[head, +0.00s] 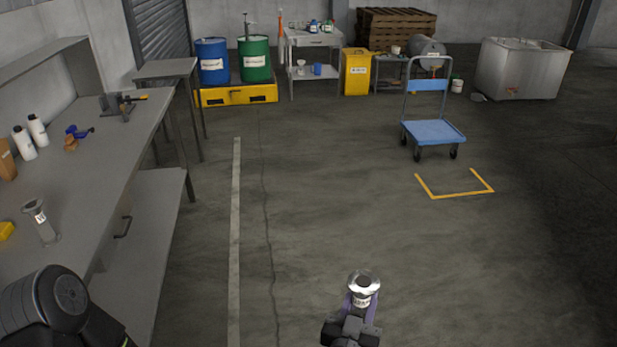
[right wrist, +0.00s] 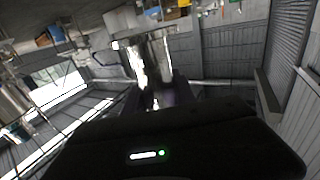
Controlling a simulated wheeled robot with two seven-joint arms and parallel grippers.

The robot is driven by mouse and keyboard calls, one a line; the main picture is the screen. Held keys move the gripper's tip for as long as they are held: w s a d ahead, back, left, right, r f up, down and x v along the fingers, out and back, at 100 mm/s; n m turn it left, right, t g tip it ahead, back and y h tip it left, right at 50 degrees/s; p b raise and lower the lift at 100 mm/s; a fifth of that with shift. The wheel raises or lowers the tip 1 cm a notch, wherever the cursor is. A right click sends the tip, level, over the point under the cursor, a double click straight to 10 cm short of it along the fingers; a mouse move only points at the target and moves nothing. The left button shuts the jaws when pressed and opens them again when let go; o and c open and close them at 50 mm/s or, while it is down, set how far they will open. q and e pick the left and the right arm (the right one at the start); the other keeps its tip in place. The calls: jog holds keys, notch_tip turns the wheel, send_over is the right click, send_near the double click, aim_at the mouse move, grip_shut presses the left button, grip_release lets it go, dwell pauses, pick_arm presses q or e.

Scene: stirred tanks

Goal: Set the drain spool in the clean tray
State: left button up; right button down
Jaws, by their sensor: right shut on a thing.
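My right gripper (head: 360,308) is low in the middle of the head view, over open floor. It is shut on a shiny metal spool (head: 363,284) with a wide round flange on top and a white label whose text I cannot read. In the right wrist view the spool (right wrist: 150,55) stands up between the fingers (right wrist: 165,97). A similar flanged metal spool (head: 41,221) with a label stands on the workbench at the left. My left gripper is out of view; only part of that arm shows at the lower left. I cannot make out a clean tray.
The grey workbench (head: 75,185) runs along the left with bottles (head: 37,131) and tools. A blue trolley (head: 434,131) stands beyond a yellow floor marking (head: 462,196). Drums, a yellow bin (head: 356,72) and a steel tank (head: 519,70) line the back. The middle floor is clear.

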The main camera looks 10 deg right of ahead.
jog(key=w+a+r, duration=0.3)
jog(key=a+r, duration=0.3)
jog(key=a, duration=0.4)
jog(key=w+a+r, duration=0.3)
jog(key=a+r, duration=0.3)
jog(key=a, duration=0.3)
jog(key=shift+a, duration=0.4)
jog(key=s+d+f+m+g+h, duration=0.1)
jog(key=s+d+f, duration=0.1)
jog(key=d+f, duration=0.2)
jog(key=s+d+f+m+g+h, duration=0.2)
jog(key=d+f, duration=0.2)
jog(key=d, duration=0.5)
jog(key=s+d+f+m+g+h, duration=0.1)
jog(key=s+d+f+h, duration=0.1)
jog(key=d+f, duration=0.2)
jog(key=shift+d+m+g, duration=0.3)
jog(key=shift+d+g, duration=0.1)
jog(key=shift+d, duration=1.05)
